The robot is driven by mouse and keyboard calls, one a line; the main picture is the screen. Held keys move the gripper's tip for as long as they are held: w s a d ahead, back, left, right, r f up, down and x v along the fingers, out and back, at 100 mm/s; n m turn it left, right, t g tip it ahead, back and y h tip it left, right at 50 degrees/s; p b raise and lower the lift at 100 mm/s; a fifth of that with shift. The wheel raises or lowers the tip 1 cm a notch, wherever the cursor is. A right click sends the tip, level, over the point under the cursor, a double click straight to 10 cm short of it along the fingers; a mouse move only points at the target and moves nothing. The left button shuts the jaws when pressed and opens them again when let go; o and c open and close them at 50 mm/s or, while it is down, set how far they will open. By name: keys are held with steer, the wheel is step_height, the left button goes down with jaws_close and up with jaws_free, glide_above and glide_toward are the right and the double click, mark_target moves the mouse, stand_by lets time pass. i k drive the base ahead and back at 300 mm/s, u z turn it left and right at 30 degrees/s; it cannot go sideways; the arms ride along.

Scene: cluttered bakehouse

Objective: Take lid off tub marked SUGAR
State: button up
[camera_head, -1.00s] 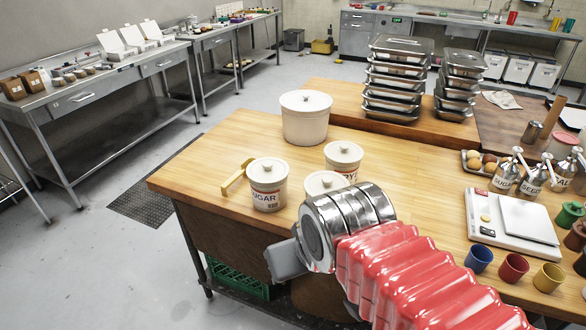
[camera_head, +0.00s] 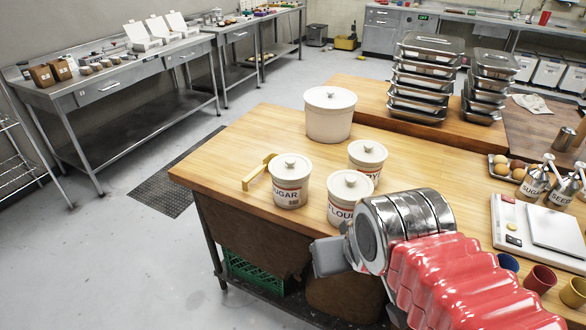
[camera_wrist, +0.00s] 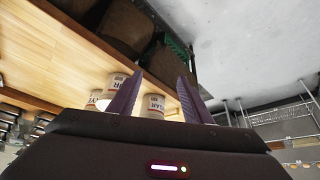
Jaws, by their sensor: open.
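The white tub marked SUGAR (camera_head: 287,194) stands upright near the left end of the wooden table, its knobbed lid (camera_head: 291,164) on. A tub that appears to be it also shows, tilted, in the wrist view (camera_wrist: 153,103).
A wooden scraper or brush (camera_head: 258,172) lies left of the SUGAR tub. A big lidded tub (camera_head: 330,118) and stacked steel trays (camera_head: 425,80) stand behind.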

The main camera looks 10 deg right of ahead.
mark_target(286, 167)
steer(key=u, duration=1.15)
steer(key=i, duration=1)
steer(key=z, duration=0.7)
